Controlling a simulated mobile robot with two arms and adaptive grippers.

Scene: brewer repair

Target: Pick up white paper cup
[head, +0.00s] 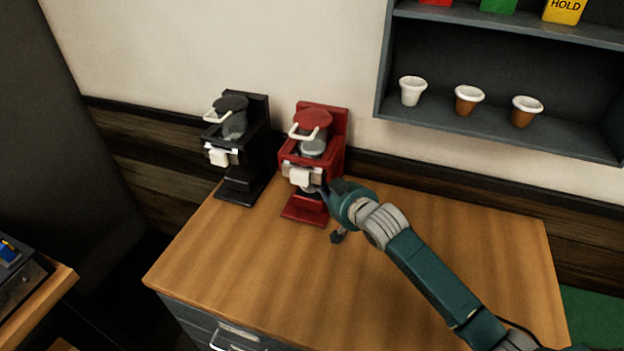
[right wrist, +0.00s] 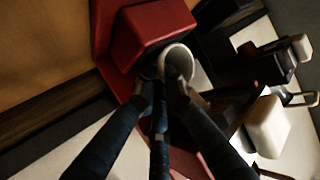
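A small pale round cup (right wrist: 177,62) shows in the right wrist view, its dark mouth facing the camera, beside a red block of the red brewer (head: 313,150). My right gripper (head: 326,194) reaches the lower front of that brewer. In the right wrist view its dark fingers (right wrist: 163,92) converge at the cup's near edge; I cannot tell whether they grip it. The head view does not show this cup clearly behind the gripper. Another white cup (head: 412,91) stands upright on the wall shelf, away from the gripper. My left gripper is not in view.
A black brewer (head: 238,150) stands left of the red one on the wooden counter (head: 260,265). Two brown cups with white rims (head: 468,100) (head: 525,111) stand on the shelf (head: 560,142). The counter's front is clear.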

